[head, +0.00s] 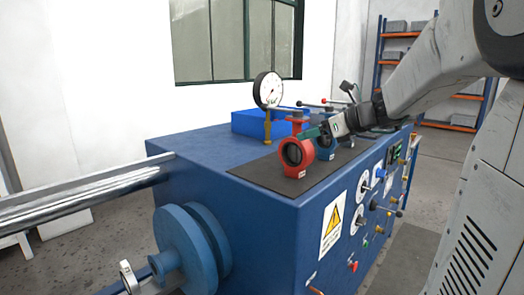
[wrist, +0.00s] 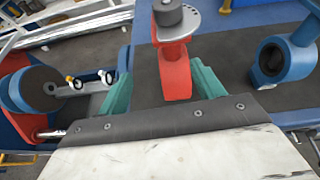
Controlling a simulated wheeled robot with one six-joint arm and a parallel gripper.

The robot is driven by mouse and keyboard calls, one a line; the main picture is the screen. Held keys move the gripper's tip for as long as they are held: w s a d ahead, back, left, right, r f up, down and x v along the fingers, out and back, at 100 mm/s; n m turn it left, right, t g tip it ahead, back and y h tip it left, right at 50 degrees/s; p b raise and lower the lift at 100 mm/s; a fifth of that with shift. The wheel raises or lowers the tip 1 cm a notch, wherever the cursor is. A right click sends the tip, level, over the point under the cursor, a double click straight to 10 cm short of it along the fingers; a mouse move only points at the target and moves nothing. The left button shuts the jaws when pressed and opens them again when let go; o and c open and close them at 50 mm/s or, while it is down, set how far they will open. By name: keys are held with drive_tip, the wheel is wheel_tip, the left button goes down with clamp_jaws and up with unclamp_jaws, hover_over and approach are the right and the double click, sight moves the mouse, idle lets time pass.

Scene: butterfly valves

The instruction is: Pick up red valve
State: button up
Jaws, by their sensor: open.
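The red valve (head: 297,152) stands upright on a dark mat (head: 256,168) on top of the blue machine. It has a round ring body and a neck with a grey top. In the wrist view the red valve (wrist: 175,68) shows between the two green fingers of my gripper (wrist: 163,82). The fingers are apart, one on each side of it, with small gaps visible. In the head view my gripper (head: 318,132) is just right of the valve's neck, partly hidden behind it. I cannot tell whether any finger touches it.
A blue valve (wrist: 272,62) stands close to the right of the red one on the mat. A pressure gauge (head: 268,90) and a blue box (head: 250,124) are behind. Knobs and levers stick out from the machine's front panel (head: 375,205).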

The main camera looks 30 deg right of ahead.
sight(297, 147)
drive_tip(key=shift+w+d+f+m, duration=0.1)
drive_tip(key=shift+w+f+m, duration=0.1)
drive_tip(key=shift+w, duration=0.4)
drive_tip(key=shift+w+d+f+m, duration=0.1)
drive_tip(key=shift+w+f+m, duration=0.1)
drive_tip(key=shift+w, duration=0.4)
drive_tip(key=x, duration=0.5)
drive_tip(key=shift+w+d+f, duration=0.1)
drive_tip(key=shift+w+d, duration=0.15)
drive_tip(key=shift+d, duration=0.05)
drive_tip(key=c, duration=1.4)
drive_tip(key=shift+o, duration=0.2)
